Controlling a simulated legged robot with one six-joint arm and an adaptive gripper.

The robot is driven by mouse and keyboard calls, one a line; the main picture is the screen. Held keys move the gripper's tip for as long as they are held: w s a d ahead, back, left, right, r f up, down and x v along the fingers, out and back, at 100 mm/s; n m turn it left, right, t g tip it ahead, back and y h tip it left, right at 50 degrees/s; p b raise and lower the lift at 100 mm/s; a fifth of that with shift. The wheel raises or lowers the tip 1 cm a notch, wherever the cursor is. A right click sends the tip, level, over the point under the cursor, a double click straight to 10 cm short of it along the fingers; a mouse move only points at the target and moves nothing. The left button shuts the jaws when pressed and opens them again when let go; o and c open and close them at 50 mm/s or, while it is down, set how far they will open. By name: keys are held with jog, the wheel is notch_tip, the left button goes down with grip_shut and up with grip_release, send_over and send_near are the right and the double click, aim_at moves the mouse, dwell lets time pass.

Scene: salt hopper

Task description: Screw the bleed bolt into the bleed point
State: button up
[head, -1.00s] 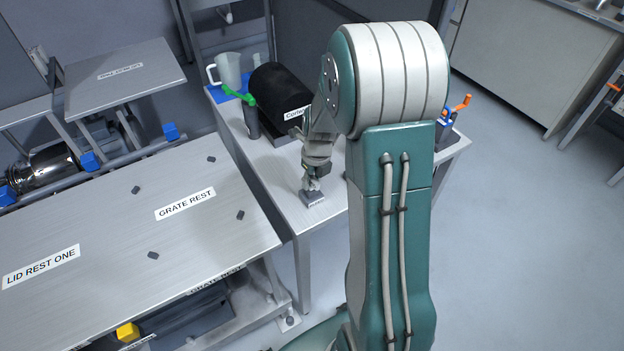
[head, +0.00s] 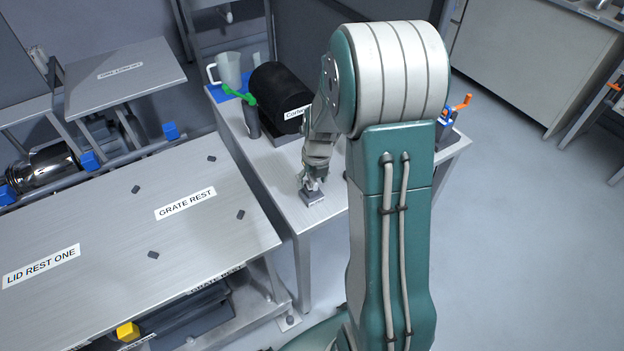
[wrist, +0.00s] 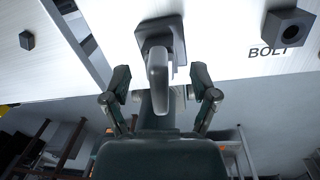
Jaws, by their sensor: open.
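My gripper (wrist: 160,80) is open in the wrist view, with one finger on each side of a grey upright piece (wrist: 158,68) with a rounded end. Gaps show between it and both fingers. The piece stands on a square grey block and looks like the bleed bolt, but I cannot be sure. In the head view my gripper (head: 312,184) is low over a small grey block (head: 313,198) near the table's front edge; its fingers are too small to read. I cannot make out the bleed point for certain.
A dark block with a hole (wrist: 288,24) sits beside the printed word BOLT in the wrist view. On the table (head: 275,183) are a black cylinder (head: 280,88), a green-handled item (head: 240,96) and a white jug (head: 229,70). The grate rest bench (head: 110,240) stands to the left.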

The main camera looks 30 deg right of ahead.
notch_tip(320, 180, up, 12)
jog(key=shift+s+d, duration=0.4)
jog(key=shift+d, duration=0.05)
jog(key=shift+f, duration=0.1)
jog(key=shift+c, duration=0.3)
